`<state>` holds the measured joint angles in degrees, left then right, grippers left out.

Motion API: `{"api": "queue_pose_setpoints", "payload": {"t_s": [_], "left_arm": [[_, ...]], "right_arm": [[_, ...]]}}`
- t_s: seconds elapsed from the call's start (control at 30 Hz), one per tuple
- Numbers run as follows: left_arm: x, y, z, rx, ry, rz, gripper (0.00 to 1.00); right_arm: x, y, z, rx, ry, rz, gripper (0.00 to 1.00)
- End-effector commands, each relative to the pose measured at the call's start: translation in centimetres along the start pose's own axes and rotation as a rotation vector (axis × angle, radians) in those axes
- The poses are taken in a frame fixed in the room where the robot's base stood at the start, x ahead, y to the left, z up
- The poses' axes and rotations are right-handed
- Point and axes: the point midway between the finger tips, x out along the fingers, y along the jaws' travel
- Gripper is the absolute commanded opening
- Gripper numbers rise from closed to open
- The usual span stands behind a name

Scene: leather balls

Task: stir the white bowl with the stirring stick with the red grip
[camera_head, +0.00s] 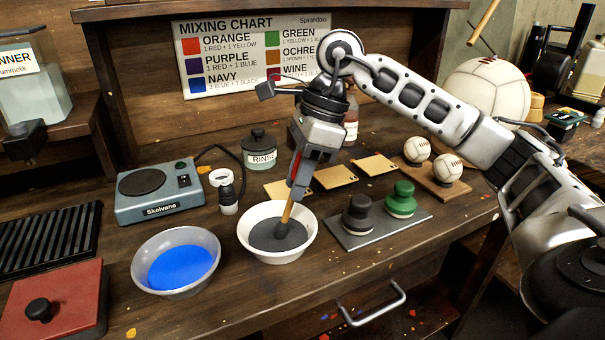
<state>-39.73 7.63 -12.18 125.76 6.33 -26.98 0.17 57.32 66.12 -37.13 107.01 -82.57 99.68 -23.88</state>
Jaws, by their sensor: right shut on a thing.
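The white bowl (262,255) stands on the bench near the middle and holds dark grey contents. My right gripper (299,190) is above its back rim, pointing down, and is shut on the stirring stick (287,214). The stick's wooden shaft slants down into the bowl, and its dark lower end is at the grey contents. A little red shows between the fingers; the rest of the grip is hidden by them. My left gripper is out of view.
A grey bowl of blue paint (142,277) stands left of the white bowl. A plate with black and green knobbed pieces (372,235) is close on the right. Behind are a hot plate (159,208), a rinse jar (259,155) and tan cards (335,177).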

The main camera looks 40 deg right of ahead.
Motion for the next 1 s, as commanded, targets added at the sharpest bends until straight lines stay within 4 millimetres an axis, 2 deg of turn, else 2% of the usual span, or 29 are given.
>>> {"api": "queue_pose_setpoints", "payload": {"t_s": [0.47,1.0], "left_arm": [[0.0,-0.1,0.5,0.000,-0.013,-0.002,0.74],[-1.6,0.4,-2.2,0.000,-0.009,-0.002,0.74]], "right_arm": [[-0.1,0.1,0.3,0.000,-0.001,-0.001,0.03],[-4.2,0.1,0.3,0.002,-0.001,-0.002,0.03]]}}
